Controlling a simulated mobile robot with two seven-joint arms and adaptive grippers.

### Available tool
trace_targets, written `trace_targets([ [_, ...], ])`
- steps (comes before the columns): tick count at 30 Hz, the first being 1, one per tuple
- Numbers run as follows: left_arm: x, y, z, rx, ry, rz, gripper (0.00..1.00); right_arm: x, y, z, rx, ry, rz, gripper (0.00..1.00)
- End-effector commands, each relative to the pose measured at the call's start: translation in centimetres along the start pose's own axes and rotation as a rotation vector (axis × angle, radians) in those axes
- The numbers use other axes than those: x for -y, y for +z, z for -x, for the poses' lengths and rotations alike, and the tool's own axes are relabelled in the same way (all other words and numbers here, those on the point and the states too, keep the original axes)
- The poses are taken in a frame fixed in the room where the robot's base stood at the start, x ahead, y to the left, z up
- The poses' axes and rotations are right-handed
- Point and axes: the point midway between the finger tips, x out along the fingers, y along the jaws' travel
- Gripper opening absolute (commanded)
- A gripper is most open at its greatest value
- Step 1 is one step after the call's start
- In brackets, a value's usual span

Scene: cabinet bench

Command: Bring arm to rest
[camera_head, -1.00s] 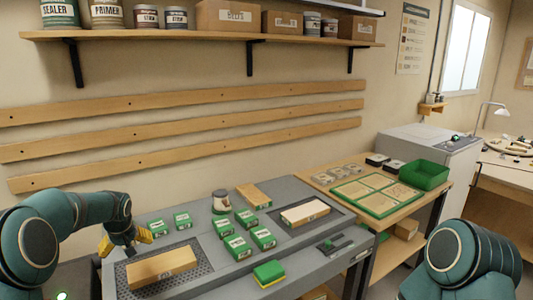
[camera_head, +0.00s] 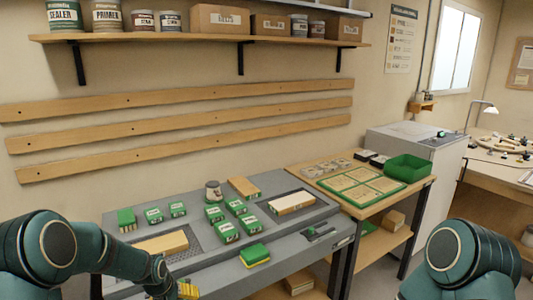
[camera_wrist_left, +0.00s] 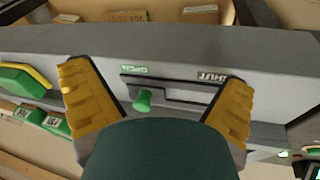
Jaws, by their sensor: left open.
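My left arm (camera_head: 100,248) comes in from the left in the head view, low over the front of the grey bench. My left gripper (camera_head: 187,290) shows only in part at the bottom edge, with yellow fingers. In the left wrist view its two yellow fingers (camera_wrist_left: 158,100) are spread apart with nothing held between them. Past them is the grey bench front with a green knob (camera_wrist_left: 143,100) on a slot marked OPEN and SHUT. My right arm (camera_head: 460,262) shows at the bottom right of the head view; its gripper is out of view.
The grey bench (camera_head: 290,235) holds a wooden block (camera_head: 163,243), several green boxes (camera_head: 227,232), a jar (camera_head: 213,191) and a green and yellow sponge (camera_head: 254,255). A side table with a green tray (camera_head: 408,167) stands to the right. A shelf (camera_head: 200,40) hangs above.

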Motion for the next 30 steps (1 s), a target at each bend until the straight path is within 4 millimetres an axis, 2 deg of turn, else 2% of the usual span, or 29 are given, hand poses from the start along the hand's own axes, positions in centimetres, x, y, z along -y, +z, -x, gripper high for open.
trace_targets([
  [1, -1.2, 3.3, -1.6, 0.034, 0.032, -0.02, 1.0, 0.0, 0.0, 0.0, 0.0, 0.0, -0.001, 0.47],
  [3, -2.8, 7.6, -3.2, 0.066, 0.078, -0.041, 1.0, 0.0, 0.0, 0.0, 0.0, 0.001, -0.001, 0.47],
  [5, -4.0, 11.5, -4.2, 0.092, 0.112, -0.058, 1.0, 0.0, 0.0, 0.0, 0.0, 0.001, -0.001, 0.47],
  [6, -4.7, 14.2, -4.6, 0.109, 0.132, -0.068, 1.0, 0.0, 0.0, 0.0, 0.0, 0.001, -0.001, 0.47],
  [9, -5.9, 20.5, -5.0, 0.145, 0.17, -0.09, 1.0, 0.0, 0.0, 0.0, 0.0, 0.001, -0.001, 0.47],
  [12, -6.4, 25.6, -4.6, 0.173, 0.189, -0.108, 1.0, 0.0, 0.0, 0.0, 0.0, 0.001, -0.001, 0.47],
  [15, -6.5, 29.0, -3.9, 0.19, 0.197, -0.121, 1.0, 0.0, 0.0, 0.0, 0.0, 0.001, -0.001, 0.47],
  [18, -6.5, 30.9, -3.4, 0.199, 0.198, -0.129, 1.0, 0.0, 0.0, 0.0, 0.0, 0.001, -0.001, 0.47],
  [20, -6.4, 31.4, -3.2, 0.2, 0.199, -0.132, 1.0, 0.0, 0.0, 0.0, 0.0, 0.001, -0.001, 0.47],
  [30, -6.4, 31.5, -3.2, 0.199, 0.199, -0.133, 1.0, 0.0, 0.0, 0.0, 0.0, 0.001, -0.001, 0.47],
])
